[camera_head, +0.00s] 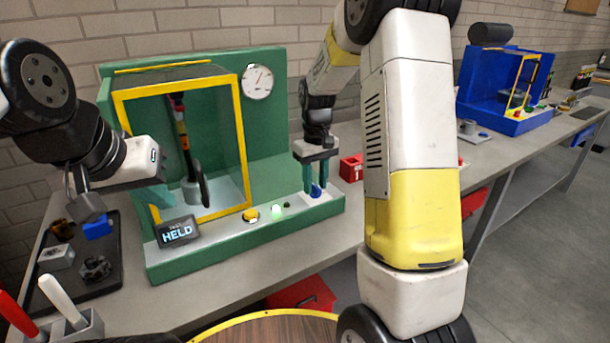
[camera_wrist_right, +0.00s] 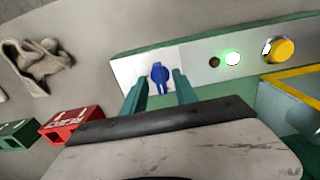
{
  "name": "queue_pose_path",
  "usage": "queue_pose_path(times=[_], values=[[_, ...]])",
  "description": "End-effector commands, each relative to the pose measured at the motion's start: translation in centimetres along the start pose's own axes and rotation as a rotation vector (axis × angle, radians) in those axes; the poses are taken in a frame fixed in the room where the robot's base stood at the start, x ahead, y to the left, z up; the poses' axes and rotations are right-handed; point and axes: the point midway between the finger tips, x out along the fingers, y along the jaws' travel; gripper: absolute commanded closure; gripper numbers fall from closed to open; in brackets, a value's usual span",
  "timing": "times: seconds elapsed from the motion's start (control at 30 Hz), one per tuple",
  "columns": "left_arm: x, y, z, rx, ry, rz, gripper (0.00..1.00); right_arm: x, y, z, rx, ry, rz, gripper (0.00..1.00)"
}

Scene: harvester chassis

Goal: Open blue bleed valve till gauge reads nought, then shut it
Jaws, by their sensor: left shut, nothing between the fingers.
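The blue bleed valve (camera_head: 316,190) is on the pale plate at the right end of the green rig's front ledge. In the right wrist view the valve (camera_wrist_right: 158,77) lies between my right gripper's teal fingers, slightly beyond the tips. My right gripper (camera_head: 315,188) points down over it, fingers apart; contact is not clear. The round white gauge (camera_head: 257,81) is on the green back panel; its needle points toward upper right, figures too small to read.
A display (camera_head: 178,232) reads "HELD". A yellow button (camera_head: 250,215) and lit green lamp (camera_head: 277,211) are left of the valve. A red block (camera_head: 351,168) stands right of the rig. A dark parts tray (camera_head: 100,280) lies left. A blue rig (camera_head: 505,90) stands further right.

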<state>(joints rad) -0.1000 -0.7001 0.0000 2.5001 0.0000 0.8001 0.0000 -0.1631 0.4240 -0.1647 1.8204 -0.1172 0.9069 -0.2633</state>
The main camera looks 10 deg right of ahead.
Motion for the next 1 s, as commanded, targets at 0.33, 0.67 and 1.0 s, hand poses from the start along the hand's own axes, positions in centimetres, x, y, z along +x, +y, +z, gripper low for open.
queue_pose_path(times=[0.33,0.67,1.0], values=[[0.00,0.00,0.00,0.000,0.000,0.000,1.00,-0.03,0.00,0.02,0.000,-0.001,0.000,1.00],[0.00,0.00,0.00,0.000,0.000,0.000,1.00,-0.04,-0.01,0.02,0.022,-0.001,0.000,1.00],[0.00,0.00,0.00,0.000,0.000,0.000,1.00,-0.06,0.01,0.02,0.209,-0.001,0.000,1.00]])
